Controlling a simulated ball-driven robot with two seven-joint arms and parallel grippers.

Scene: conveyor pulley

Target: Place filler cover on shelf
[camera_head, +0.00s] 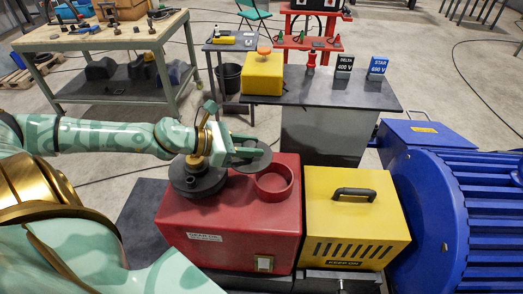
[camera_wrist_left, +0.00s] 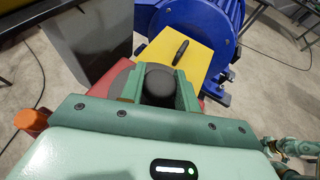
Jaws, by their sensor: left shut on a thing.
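The filler cover (camera_head: 254,162) is a dark grey disc in the jaws of my left gripper (camera_head: 247,153). In the left wrist view its round dark knob (camera_wrist_left: 158,80) sits between the two green fingers, with part of the disc showing at the left. The gripper is shut on it. The cover is over the back of the red housing (camera_head: 230,222), beside and behind the raised red filler ring (camera_head: 274,184), which looks open. I cannot tell the cover's exact height. A dark-topped bench (camera_head: 318,92) stands behind; I cannot tell which surface is the shelf. My right gripper is not in view.
A dark round cap (camera_head: 197,181) stands on the red housing under my left wrist. A yellow cover (camera_head: 352,215) with a black handle and a blue motor (camera_head: 430,200) are at the right. The bench holds a yellow box (camera_head: 262,75), and two signs; its front middle is clear.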

